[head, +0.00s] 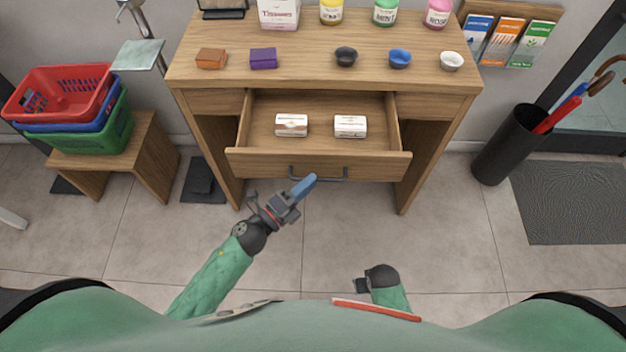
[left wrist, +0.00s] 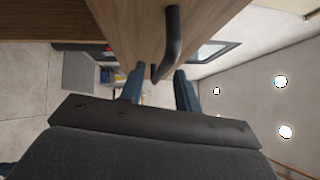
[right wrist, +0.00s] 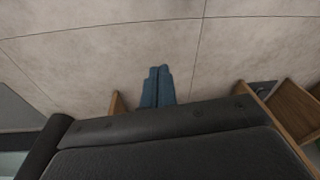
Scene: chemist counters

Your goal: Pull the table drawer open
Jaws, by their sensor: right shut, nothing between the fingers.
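The wooden table drawer (head: 318,165) is pulled out from the table (head: 325,75), its inside showing. Its dark bar handle (head: 330,178) runs across the drawer front. My left gripper (head: 307,183) is at the left part of the handle. In the left wrist view the blue fingers (left wrist: 160,80) are apart, with the end of the handle (left wrist: 172,40) between them in the picture and gaps on both sides. My right gripper (right wrist: 158,72) is shut and empty over the floor, well short of the table; in the head view only part of it shows.
Two small white boxes (head: 291,125) (head: 350,126) lie in the drawer. Bottles, a carton and small bowls stand on the table top. Stacked baskets (head: 80,110) on a stool are at left, an umbrella stand (head: 508,145) at right. The floor before the table is clear.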

